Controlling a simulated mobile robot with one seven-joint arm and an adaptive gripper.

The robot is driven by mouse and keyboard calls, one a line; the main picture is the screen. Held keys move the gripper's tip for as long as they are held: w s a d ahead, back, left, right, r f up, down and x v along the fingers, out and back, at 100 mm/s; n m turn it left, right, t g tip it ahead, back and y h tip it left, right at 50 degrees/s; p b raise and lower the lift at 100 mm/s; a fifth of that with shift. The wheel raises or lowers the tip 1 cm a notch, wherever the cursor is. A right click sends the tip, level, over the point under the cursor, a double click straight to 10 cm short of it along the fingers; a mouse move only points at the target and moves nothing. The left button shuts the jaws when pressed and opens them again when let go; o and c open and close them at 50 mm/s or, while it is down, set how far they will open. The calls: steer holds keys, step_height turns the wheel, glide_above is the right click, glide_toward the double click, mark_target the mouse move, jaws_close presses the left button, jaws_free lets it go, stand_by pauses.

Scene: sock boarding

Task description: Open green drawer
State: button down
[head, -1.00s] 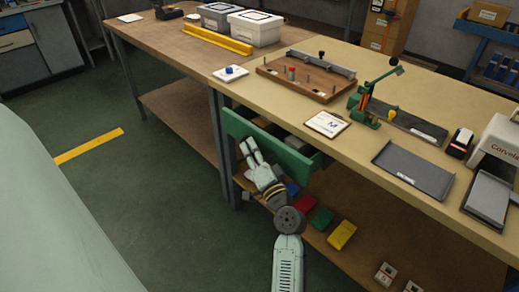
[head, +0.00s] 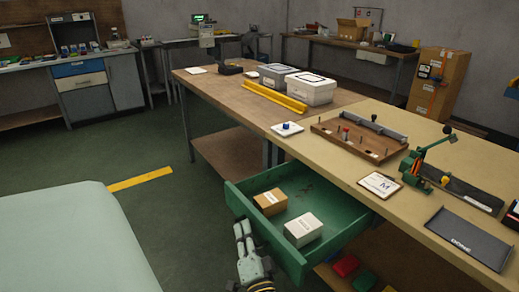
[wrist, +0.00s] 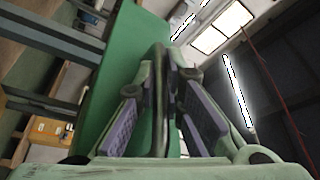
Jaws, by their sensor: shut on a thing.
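The green drawer (head: 335,214) stands pulled well out from under the workbench. A brown box (head: 270,202) and a white box (head: 303,229) lie inside it. My gripper (head: 242,229) is at the drawer's front panel, on its outer side. In the wrist view, the green front panel (wrist: 112,75) fills the area behind my gripper (wrist: 162,60). Its fingers close around a dark handle bar (wrist: 160,112). The handle is hidden in the head view.
The workbench top (head: 330,175) above the drawer carries a wooden fixture board (head: 345,150), a white card (head: 380,184) and a green lever tool (head: 415,165). Red and green items lie on the lower shelf.

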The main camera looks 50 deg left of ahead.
steer(key=shift+s, duration=0.75)
steer(key=c, duration=2)
jaws_free()
steer(key=shift+o, duration=0.2)
